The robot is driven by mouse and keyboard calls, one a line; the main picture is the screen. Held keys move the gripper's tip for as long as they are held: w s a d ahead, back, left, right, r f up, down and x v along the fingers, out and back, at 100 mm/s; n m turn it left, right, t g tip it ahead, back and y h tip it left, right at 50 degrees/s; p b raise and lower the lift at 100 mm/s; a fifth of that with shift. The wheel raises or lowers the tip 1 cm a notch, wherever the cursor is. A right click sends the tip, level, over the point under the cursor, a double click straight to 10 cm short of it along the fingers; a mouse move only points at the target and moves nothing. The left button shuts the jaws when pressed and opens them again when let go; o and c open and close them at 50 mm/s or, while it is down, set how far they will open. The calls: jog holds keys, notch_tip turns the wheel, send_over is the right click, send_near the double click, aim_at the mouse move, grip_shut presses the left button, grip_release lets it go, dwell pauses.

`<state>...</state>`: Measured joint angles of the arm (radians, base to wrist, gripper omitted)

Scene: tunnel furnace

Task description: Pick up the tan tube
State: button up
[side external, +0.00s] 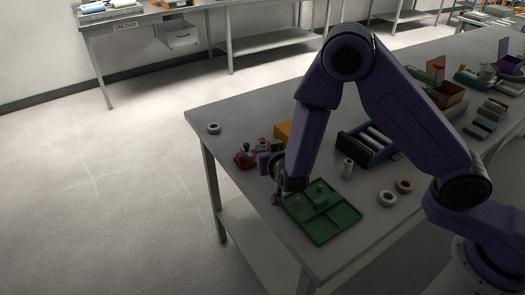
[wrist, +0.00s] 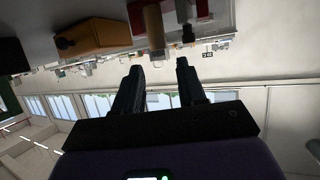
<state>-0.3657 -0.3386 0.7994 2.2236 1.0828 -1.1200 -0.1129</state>
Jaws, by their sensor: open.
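A tan upright cylinder (wrist: 153,25), which looks like the tan tube, shows at the top of the wrist view, beyond the fingertips and beside red pieces. I cannot clearly pick it out in the side external view. My gripper (wrist: 160,66) is open, with nothing between its two dark fingers. In the side external view my gripper (side external: 268,163) is low over the table, between the green tray (side external: 338,219) and a small red item (side external: 243,159). Its fingers are hard to make out there.
An orange box (side external: 284,129) stands behind my gripper; it also shows in the wrist view (wrist: 95,38). A blue bin (side external: 367,145), an upright grey tube (side external: 347,168) and rings (side external: 387,198) are to the right. The table's left side is mostly clear, with one ring (side external: 213,128).

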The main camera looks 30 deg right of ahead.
aim_at(264, 146)
jog(key=shift+f+x, duration=0.15)
jog(key=shift+x, duration=1.35)
jog(key=shift+f+x, duration=0.1)
jog(key=shift+x, duration=1.4)
jog(key=shift+s, duration=0.1)
grip_shut()
